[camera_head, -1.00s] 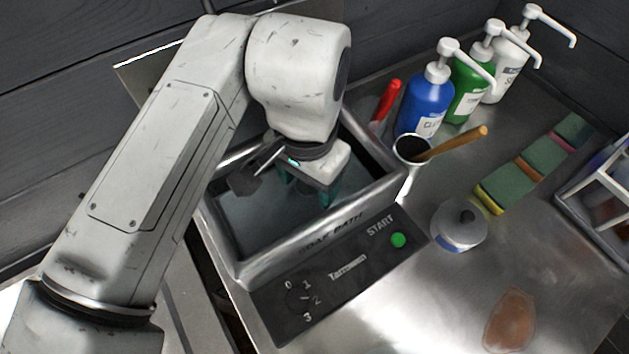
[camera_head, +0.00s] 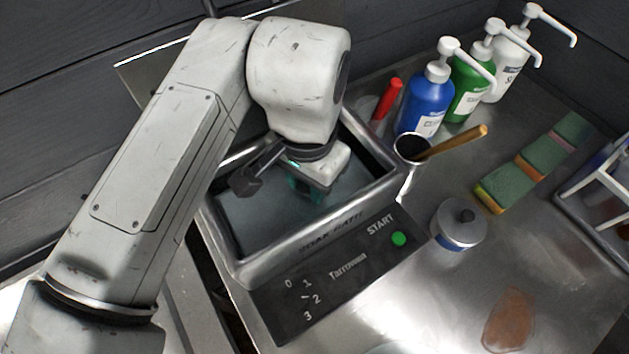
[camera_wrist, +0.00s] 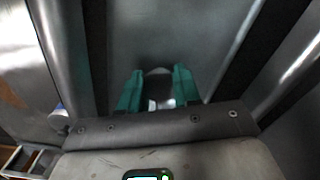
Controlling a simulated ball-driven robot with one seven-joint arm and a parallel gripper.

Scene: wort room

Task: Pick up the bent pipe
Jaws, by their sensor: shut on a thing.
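My gripper (camera_head: 306,190) reaches down into the soak bath (camera_head: 262,268), a steel basin with grey liquid or a grey floor inside. In the wrist view its two teal fingers (camera_wrist: 158,78) stand close together. A small pale grey curved piece, which looks like the bent pipe (camera_wrist: 159,72), shows between them. My gripper is shut on it. Most of the pipe is hidden by the fingers and palm, and in the head view my wrist hides it fully. I cannot tell whether it touches the basin floor.
The basin walls surround my gripper closely. A control panel (camera_head: 330,270) with a green button lies in front. Pump bottles (camera_head: 424,106), sponges (camera_head: 505,186) and a lidded tin (camera_head: 459,226) stand further right.

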